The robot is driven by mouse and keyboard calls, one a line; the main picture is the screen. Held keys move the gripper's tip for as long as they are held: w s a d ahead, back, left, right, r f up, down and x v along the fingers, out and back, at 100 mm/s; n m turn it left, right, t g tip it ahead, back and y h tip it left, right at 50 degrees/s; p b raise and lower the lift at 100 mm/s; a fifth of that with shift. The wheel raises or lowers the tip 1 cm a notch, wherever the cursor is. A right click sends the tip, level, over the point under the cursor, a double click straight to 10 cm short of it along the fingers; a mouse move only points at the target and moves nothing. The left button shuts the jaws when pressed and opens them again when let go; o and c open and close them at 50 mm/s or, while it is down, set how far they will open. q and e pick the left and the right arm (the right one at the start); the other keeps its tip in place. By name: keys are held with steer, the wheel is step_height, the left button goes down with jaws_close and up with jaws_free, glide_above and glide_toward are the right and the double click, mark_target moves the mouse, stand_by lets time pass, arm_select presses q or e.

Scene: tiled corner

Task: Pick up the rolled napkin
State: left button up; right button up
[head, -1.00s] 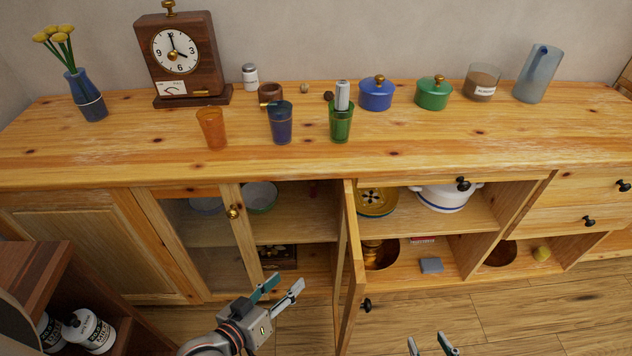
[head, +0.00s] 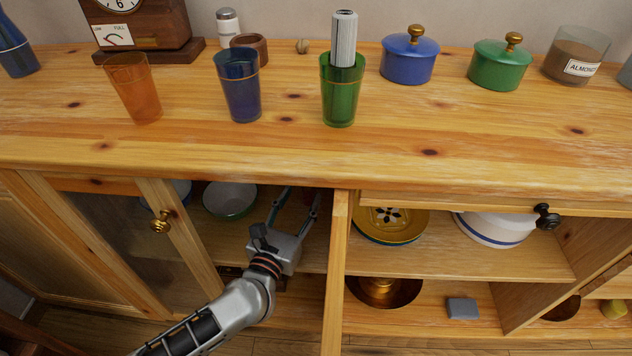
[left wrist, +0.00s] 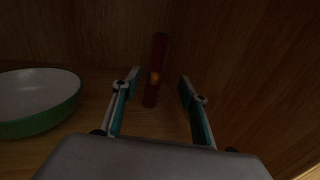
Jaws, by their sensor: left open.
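The rolled napkin (left wrist: 159,55) appears as a dark red upright roll with an orange-gold band, inside the dim cabinet behind the left doorway. In the head view it is mostly hidden by my gripper. My left gripper (head: 300,198) reaches into this cabinet at the upper shelf. It is open, and in the left wrist view its fingers (left wrist: 158,84) point at the roll, one on each side of it in the picture. Whether they reach it in depth I cannot tell. My right gripper is out of view.
A green-and-white bowl (left wrist: 38,103) stands left of the fingers; it shows in the head view too (head: 230,201). A glass door (head: 125,235) is at left. Glasses, including a green one (head: 342,95), stand on the countertop above.

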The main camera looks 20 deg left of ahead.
arm_select(q)
steer(key=w, duration=0.2)
steer(key=shift+w+r, duration=0.15)
steer(key=shift+w, duration=0.15)
steer(key=w, duration=0.2)
steer(key=w+a+b, duration=0.1)
steer(key=w, duration=0.1)
steer(key=shift+w+d+r, duration=0.1)
steer(key=shift+w, duration=0.4)
steer(key=c, duration=1.2)
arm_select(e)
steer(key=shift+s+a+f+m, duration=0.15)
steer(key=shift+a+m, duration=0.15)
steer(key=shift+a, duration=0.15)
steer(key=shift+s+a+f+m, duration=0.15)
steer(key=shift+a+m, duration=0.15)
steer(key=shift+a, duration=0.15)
